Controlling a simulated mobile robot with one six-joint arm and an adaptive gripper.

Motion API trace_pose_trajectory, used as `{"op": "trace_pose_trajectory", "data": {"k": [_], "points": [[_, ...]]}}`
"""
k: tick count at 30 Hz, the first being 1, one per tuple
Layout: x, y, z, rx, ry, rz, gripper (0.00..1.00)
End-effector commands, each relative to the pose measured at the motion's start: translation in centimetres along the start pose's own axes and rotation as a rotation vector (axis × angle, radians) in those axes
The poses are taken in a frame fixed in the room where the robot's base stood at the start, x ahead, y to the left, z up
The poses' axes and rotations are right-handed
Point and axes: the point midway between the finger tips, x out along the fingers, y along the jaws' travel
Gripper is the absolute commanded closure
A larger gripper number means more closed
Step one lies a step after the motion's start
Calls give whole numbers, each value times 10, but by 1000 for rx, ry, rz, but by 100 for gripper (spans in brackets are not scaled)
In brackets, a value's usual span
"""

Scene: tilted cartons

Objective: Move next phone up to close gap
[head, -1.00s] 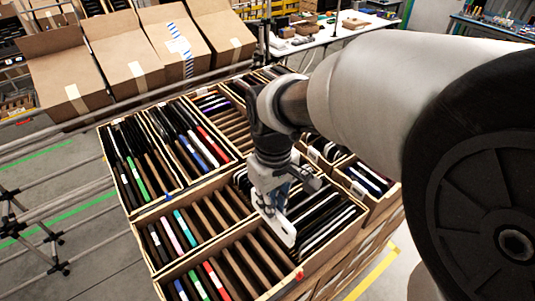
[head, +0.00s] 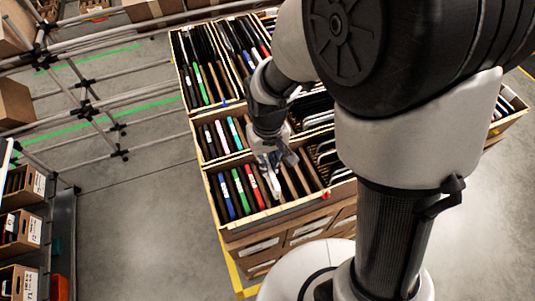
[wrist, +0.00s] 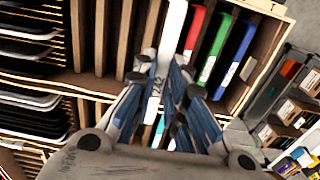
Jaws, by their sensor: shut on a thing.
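My gripper (head: 271,160) is shut on the top of a white phone (head: 272,187), over the front crate (head: 290,210). The white phone also shows in the wrist view (wrist: 173,35), standing on edge beside the red phone (wrist: 194,33). Past the red one stand a green phone (wrist: 214,52) and a blue phone (wrist: 239,52). The white phone's lower part is hidden, so I cannot tell whether it rests on the crate floor. On its other side are brown dividers (wrist: 103,38) with empty slots between them.
A crate behind holds black, pink and teal phones (head: 233,133). Dark phones with pale edges (head: 328,152) fill slots to the right. More filled crates stand farther back. A pipe rack (head: 90,100) is at the left, with open floor (head: 140,220) between.

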Motion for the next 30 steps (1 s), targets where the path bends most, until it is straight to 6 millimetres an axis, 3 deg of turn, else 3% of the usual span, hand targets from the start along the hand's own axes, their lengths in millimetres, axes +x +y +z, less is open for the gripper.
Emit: {"op": "trace_pose_trajectory", "data": {"k": [30], "points": [[72,0,0,-1,0,0,100]]}}
